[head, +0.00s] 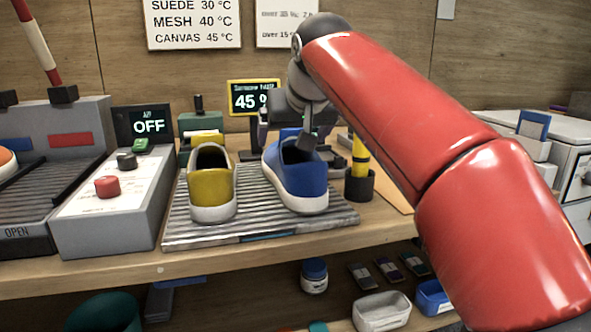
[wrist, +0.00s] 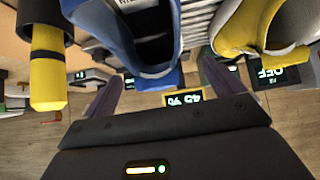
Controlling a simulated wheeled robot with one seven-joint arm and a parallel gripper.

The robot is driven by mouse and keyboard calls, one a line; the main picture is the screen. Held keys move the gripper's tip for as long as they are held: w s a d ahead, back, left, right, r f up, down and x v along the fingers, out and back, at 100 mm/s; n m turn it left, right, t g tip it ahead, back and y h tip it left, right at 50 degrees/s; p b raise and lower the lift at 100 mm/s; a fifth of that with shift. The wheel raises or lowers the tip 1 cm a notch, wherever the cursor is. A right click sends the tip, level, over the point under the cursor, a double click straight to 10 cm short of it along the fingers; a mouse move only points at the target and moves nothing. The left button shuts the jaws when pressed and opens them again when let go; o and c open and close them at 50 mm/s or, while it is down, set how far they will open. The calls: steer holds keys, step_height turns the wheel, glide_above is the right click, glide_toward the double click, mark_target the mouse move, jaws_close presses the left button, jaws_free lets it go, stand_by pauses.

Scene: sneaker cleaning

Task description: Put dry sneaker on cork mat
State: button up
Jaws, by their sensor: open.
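A blue sneaker (head: 297,178) with a white sole stands upright on a ribbed grey rack (head: 256,222). A yellow sneaker (head: 212,184) stands to its left on the same rack. I cannot tell which sneaker is dry. My gripper (head: 309,128) is at the far end of the blue sneaker, near its opening.
A dark cup (head: 359,188) with a yellow-and-black tool stands close right of the blue sneaker. A control box (head: 110,205) with a red knob is at left, below an OFF display (head: 148,126). A sign (head: 253,97) reading 45 stands behind. A lower shelf holds a white tub (head: 381,312).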

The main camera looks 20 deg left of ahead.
mark_target(293, 142)
steer(key=x, duration=0.5)
steer(key=shift+w+d, duration=0.15)
steer(key=shift+d, duration=0.1)
steer(key=shift+r, duration=0.1)
steer(key=c, duration=1.8)
steer(key=shift+r, duration=0.1)
